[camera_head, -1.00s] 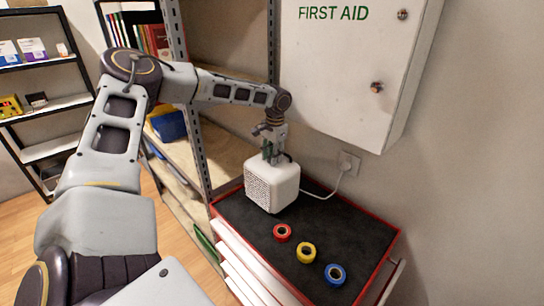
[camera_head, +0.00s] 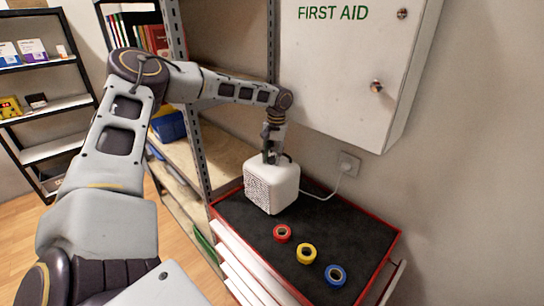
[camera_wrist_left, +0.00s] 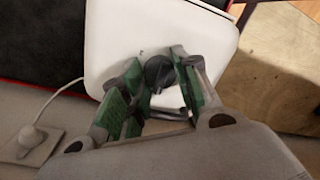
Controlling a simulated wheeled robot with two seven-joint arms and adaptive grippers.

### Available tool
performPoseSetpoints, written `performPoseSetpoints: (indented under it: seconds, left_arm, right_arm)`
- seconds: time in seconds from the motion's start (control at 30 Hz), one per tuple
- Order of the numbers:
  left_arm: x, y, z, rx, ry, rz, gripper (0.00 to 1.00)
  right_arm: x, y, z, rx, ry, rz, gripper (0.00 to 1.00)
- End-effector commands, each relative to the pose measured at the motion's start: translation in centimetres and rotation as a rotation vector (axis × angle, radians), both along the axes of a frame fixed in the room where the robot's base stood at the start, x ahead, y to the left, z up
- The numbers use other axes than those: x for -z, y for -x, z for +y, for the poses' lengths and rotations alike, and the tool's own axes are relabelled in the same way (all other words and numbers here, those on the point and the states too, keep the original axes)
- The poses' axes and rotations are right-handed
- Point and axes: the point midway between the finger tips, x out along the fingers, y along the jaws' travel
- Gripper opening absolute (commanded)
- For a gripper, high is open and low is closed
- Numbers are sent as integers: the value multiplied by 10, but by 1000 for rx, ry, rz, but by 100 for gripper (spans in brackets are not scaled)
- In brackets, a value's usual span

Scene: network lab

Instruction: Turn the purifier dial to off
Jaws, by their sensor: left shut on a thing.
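The white purifier (camera_head: 271,185) stands upright on the black top of a red tool cabinet, with a perforated front face. Its top also shows in the left wrist view (camera_wrist_left: 115,40). The dark round dial (camera_wrist_left: 159,72) sits on that top, between the green-padded fingers. My left gripper (camera_head: 271,158) points straight down onto the purifier from above and is shut on the dial. In the left wrist view its fingers (camera_wrist_left: 155,88) stand on either side of the dial, which they partly hide. The dial's pointer setting cannot be read. My right gripper is not in view.
Red (camera_head: 282,233), yellow (camera_head: 306,253) and blue (camera_head: 335,274) tape rolls lie on the cabinet top (camera_head: 355,235) in front of the purifier. A white cord runs to a wall socket (camera_head: 348,164). The first aid cabinet (camera_head: 335,70) hangs close behind my left wrist.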

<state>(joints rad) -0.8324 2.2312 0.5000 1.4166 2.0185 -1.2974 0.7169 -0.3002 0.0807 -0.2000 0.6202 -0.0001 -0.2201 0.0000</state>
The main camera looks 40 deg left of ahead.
Motion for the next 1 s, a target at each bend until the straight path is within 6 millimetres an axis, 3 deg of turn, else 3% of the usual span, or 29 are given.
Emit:
performPoseSetpoints:
  seconds: [0.4, 0.43, 0.5, 1.0]
  left_arm:
    - [-2, -2, 1, -11, 0, -7, 7]
    - [-2, -2, 1, -11, 0, -7, 35]
    - [-2, -1, 1, -10, -1, -5, 42]
    - [-9, -1, 0, -9, 0, -3, 42]
  right_arm:
    - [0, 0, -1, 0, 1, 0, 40]
    - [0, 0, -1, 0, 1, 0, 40]
    - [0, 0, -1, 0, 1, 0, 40]
    - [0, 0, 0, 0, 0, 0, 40]
